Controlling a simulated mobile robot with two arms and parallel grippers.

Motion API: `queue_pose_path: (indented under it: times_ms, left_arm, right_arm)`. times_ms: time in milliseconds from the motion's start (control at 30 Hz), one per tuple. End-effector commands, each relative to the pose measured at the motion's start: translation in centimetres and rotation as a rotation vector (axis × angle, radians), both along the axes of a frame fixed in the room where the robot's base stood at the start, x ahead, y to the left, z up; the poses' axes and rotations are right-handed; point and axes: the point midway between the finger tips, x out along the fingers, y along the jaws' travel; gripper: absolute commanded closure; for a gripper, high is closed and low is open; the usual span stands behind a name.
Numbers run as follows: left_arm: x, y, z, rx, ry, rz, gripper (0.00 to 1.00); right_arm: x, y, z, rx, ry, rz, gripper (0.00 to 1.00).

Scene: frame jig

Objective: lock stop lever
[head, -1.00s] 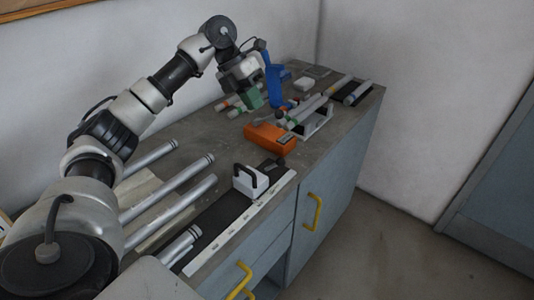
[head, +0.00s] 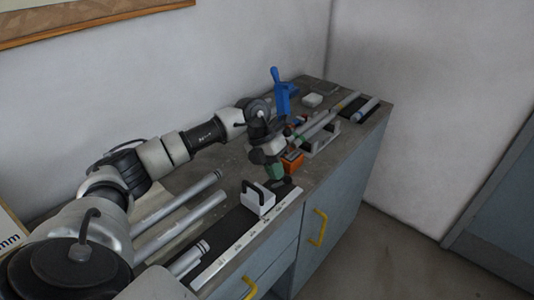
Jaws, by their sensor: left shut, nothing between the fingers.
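The stop (head: 262,205) is a white block with a black arched handle or lever (head: 249,187). It sits on the dark rail along the front of the bench, beside a white scale strip (head: 238,245). I cannot tell from this view whether its lever is locked. My left gripper (head: 277,180), with green fingertips, is shut and empty. It is low over the bench, just beyond the stop and to its right; I cannot tell whether it touches anything. My right gripper is not in view.
An orange box (head: 294,162) is partly hidden behind my left gripper. Further back are a blue clamp-like tool (head: 282,97), a small white block (head: 312,100) and tubes in a holder (head: 322,142). Silver tubes (head: 181,226) lie left of the rail.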

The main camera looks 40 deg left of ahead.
Motion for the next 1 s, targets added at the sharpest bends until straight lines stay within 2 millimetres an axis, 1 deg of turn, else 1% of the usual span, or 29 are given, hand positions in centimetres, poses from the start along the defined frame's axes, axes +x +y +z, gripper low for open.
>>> queue_pose_path:
  times_ms: [167, 500, 1000]
  left_arm:
    - [0.0, -0.37, -0.37, 0.001, 0.0, 0.001, 1.0]
    - [0.01, -0.4, -0.36, 0.006, -0.001, 0.0, 1.0]
    - [-0.04, -0.99, -0.49, 0.092, -0.007, -0.001, 1.0]
  right_arm:
    - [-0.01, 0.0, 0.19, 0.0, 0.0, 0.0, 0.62]
    - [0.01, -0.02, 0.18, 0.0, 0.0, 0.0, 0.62]
    - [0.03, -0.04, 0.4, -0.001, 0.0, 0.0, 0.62]
